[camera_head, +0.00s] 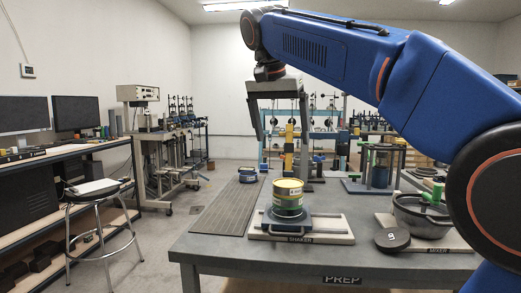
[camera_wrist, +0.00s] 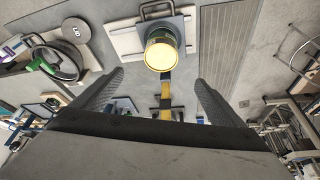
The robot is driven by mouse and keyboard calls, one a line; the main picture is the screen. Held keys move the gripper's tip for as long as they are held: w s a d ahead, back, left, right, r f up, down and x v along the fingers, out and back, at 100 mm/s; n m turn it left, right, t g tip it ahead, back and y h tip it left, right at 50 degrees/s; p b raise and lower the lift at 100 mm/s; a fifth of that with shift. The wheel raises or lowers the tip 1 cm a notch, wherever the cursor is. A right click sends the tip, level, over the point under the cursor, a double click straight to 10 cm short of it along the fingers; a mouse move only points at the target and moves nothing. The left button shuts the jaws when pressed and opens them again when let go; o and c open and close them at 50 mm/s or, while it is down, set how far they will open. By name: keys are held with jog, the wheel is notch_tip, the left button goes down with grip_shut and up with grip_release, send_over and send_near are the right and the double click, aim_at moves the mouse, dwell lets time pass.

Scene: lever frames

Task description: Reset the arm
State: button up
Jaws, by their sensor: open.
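My gripper (camera_head: 285,125) hangs from my blue arm above the far part of the prep table (camera_head: 230,254), its two fingers spread apart. In the wrist view my gripper (camera_wrist: 155,85) shows its two dark fingers wide apart with nothing between them. A can with a yellow-green band (camera_head: 287,196) stands upright on the shaker (camera_head: 300,228), in front of my gripper in the head view. In the wrist view the can (camera_wrist: 162,52) shows its pale yellow top beyond the fingertips, apart from them.
A mixer bowl (camera_head: 422,214) and a round dark disc (camera_head: 392,239) sit at the right of the table. A ribbed mat (camera_head: 228,208) lies at the left. A framed device (camera_head: 377,168) stands behind. A stool (camera_head: 100,225) and monitors (camera_head: 75,113) are at the left.

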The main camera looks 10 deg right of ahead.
jog(key=s+d+f+n+y, duration=0.1)
jog(key=s+d+f+n, duration=0.1)
jog(key=s+f, duration=0.7)
jog(key=s+d+f+n+t+y, duration=0.1)
jog(key=s+d+f+n, duration=0.2)
jog(key=s+f, duration=0.6)
jog(key=s+d+f+n, duration=0.2)
jog(key=s+d+f, duration=0.4)
jog(key=f, duration=1.7)
jog(key=s, duration=0.4)
jog(key=shift+y, duration=0.4)
